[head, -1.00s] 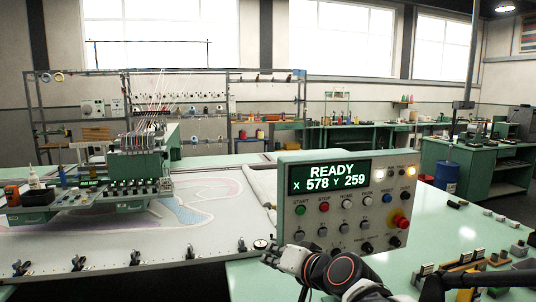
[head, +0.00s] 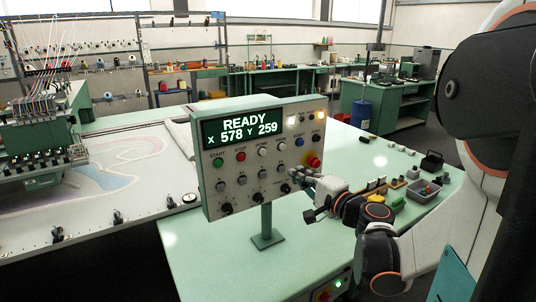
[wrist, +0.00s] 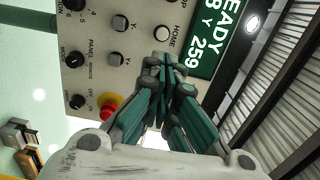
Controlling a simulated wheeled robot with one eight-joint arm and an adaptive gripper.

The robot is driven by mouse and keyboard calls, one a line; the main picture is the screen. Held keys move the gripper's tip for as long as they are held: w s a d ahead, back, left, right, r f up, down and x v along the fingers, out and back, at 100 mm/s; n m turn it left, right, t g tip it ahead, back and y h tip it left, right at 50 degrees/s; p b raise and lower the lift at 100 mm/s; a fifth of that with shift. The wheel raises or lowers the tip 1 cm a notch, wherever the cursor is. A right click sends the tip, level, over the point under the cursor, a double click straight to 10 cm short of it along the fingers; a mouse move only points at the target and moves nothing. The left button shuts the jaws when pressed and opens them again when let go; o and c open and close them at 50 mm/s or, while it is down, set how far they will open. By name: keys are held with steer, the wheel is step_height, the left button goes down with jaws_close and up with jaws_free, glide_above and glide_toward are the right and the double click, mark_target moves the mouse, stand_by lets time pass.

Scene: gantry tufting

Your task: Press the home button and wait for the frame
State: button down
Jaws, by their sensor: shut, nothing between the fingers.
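The control panel (head: 260,190) stands on a post. Its display (head: 242,130) reads READY, X 578 Y 259. The white home button (head: 263,151) is in its upper button row; it also shows in the wrist view (wrist: 162,33), uncovered. My gripper (head: 292,172) is shut and empty, at the lower right part of the panel in the head view. In the wrist view its closed tips (wrist: 161,62) appear just below the home button; I cannot tell whether they touch the panel. The tufting frame (head: 120,205) holds white cloth with a coloured pattern, under the green needle head (head: 38,135).
A red stop knob (head: 314,161) sits at the panel's right edge, close to my gripper. Other buttons and knobs surround the home button. Small parts and a grey bin (head: 423,192) lie on the green table at right. Bare green tabletop lies around the post.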

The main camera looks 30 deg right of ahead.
steer(key=shift+s+d, duration=0.2)
steer(key=shift+d, duration=0.05)
steer(key=b, duration=0.3)
glide_toward(263, 152)
steer(key=w+d, duration=0.1)
steer(key=w, duration=0.4)
steer(key=shift+w+d+f, duration=0.1)
steer(key=shift+w+d, duration=0.1)
steer(key=shift+w, duration=0.8)
